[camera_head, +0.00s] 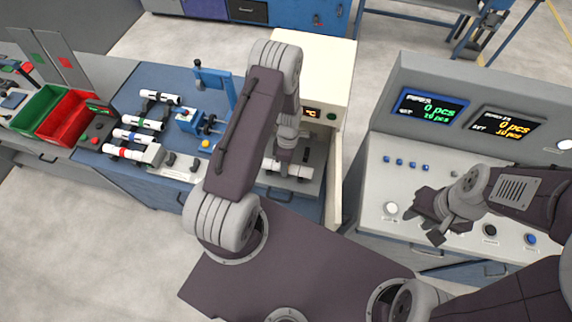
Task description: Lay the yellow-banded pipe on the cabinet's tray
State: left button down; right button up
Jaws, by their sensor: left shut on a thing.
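My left gripper (285,155) points down in front of the white cabinet (320,75) and is shut on a white pipe (302,171). The pipe lies roughly level over the cabinet's grey tray (312,188); I cannot tell whether it touches it. The gripper hides the pipe's middle, and no yellow band shows. My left arm covers part of the tray's left side. My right gripper (425,222) is open and empty over the grey console.
On the blue bench at left, several white pipes with black (160,97), green (145,123), blue (133,136) and red (124,151) bands lie on holders. Green (38,107) and red (68,118) bins stand further left. The grey console (375,180) with two displays is at right.

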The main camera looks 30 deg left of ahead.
pick_arm(q)
jog(key=shift+f+b, duration=0.45)
jog(key=shift+f, duration=0.05)
jog(key=c, duration=0.9)
grip_release()
jog(key=shift+o, duration=0.2)
jog(key=r, duration=0.3)
jog(key=w+r+b, duration=0.1)
jog(key=r, duration=0.2)
jog(key=r+b, duration=0.1)
jog(key=r, duration=0.2)
jog(key=shift+w+a, duration=0.15)
